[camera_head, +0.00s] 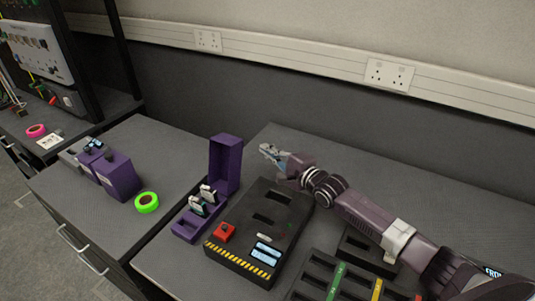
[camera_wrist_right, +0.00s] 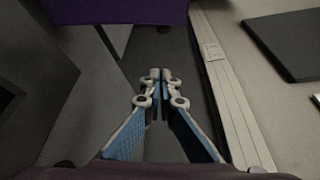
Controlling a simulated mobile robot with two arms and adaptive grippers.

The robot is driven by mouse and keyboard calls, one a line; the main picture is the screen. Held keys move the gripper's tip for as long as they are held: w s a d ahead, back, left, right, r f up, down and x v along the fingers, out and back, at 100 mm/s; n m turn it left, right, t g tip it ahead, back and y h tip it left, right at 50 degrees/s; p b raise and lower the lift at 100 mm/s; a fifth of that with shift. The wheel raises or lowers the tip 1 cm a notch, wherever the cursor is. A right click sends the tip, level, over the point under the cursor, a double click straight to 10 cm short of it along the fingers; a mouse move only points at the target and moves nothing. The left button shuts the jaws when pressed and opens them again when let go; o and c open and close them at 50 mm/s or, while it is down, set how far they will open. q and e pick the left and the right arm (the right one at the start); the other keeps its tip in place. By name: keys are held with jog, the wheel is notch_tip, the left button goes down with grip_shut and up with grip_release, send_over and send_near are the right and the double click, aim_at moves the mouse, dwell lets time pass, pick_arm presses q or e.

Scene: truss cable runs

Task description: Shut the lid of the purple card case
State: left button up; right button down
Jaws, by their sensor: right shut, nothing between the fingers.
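The purple card case (camera_head: 186,226) stands on the bench with its lid (camera_head: 224,163) open and upright at the back. Cards (camera_head: 203,201) stick up from its base. My right gripper (camera_head: 266,150) is to the right of the lid near its height, apart from it in the picture. Its fingers are shut and empty; they also show in the right wrist view (camera_wrist_right: 160,76). A purple surface (camera_wrist_right: 115,11), likely the lid, shows at the top of that view. My left gripper is not in view.
A black device (camera_head: 262,213) with a red button and yellow-striped edge stands right of the case. A slotted dark rack (camera_head: 318,280) is at the front. A green tape ring (camera_head: 147,202) and another purple box (camera_head: 119,177) are on the left. The wall is behind.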

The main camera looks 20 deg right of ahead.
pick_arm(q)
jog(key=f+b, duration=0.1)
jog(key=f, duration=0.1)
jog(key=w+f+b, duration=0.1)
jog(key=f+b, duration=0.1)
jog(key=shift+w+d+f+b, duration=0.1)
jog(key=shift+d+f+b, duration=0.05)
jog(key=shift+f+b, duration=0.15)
pick_arm(e)
jog(key=w+a, duration=0.5)
jog(key=shift+a+r, duration=0.1)
